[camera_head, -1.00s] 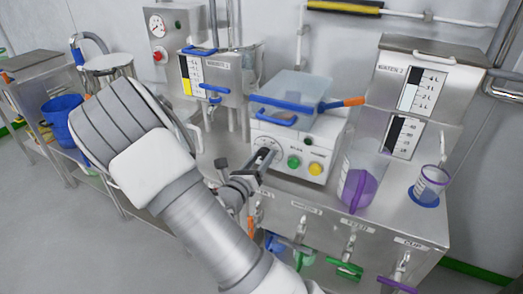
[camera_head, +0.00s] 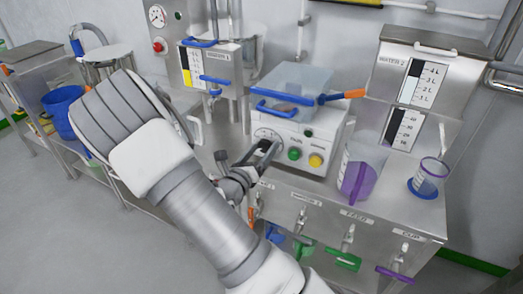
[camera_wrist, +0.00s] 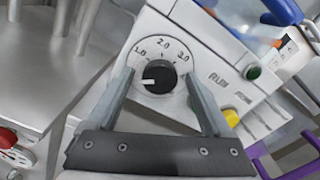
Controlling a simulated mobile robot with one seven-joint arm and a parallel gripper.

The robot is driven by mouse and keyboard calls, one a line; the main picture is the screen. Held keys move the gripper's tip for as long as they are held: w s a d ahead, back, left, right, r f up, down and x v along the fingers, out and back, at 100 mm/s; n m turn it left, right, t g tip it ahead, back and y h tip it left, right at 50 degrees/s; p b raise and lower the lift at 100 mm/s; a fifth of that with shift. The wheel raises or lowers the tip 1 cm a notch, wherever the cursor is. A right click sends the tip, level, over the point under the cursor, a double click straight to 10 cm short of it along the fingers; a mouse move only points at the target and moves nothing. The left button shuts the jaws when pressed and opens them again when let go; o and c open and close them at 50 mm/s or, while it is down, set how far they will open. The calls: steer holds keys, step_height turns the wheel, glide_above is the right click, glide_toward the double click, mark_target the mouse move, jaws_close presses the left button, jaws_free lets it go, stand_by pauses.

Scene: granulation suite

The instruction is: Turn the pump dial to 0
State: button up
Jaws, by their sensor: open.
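The pump is a white box (camera_head: 325,135) with a green and a yellow button on its front. Its black round dial (camera_wrist: 160,76) shows in the wrist view, with a white pointer mark aimed left, just below the 1.0 label. The 2.0 and 3.0 labels lie above and to its right; I see no 0 label. My gripper (camera_wrist: 159,78) is open, one finger on each side of the dial. I cannot tell whether the fingers touch the knob. In the head view my gripper (camera_head: 264,151) is at the dial face and largely hides the knob.
A clear tub with blue handles (camera_head: 295,88) sits on the pump. A purple-handled jug (camera_head: 362,172) and a small cup on a blue base (camera_head: 430,176) stand to its right. Valves with coloured handles (camera_head: 343,258) line the bench front below. A blue bucket (camera_head: 62,115) is at left.

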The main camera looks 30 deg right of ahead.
steer(key=shift+a, duration=0.1)
steer(key=p+v, duration=0.2)
steer(key=v, duration=1.5)
steer(key=shift+s, duration=0.15)
steer(key=s+d+r+m+g+y+p, duration=0.6)
steer(key=s+r+m+g, duration=0.55)
steer(key=m, duration=0.65)
steer(key=s+a+r+m+t+y+p, duration=0.1)
steer(key=a+r+m+t+y+p, duration=0.1)
steer(key=r+m, duration=0.4)
steer(key=s+a+r+m+t+y+p, duration=0.1)
steer(key=a+r+m+t+y, duration=0.3)
steer(key=r, duration=0.6)
steer(key=m+y+p, duration=0.1)
steer(key=m+y, duration=0.1)
steer(key=m, duration=0.1)
steer(key=shift+s+r, duration=0.25)
steer(key=shift+a, duration=0.15)
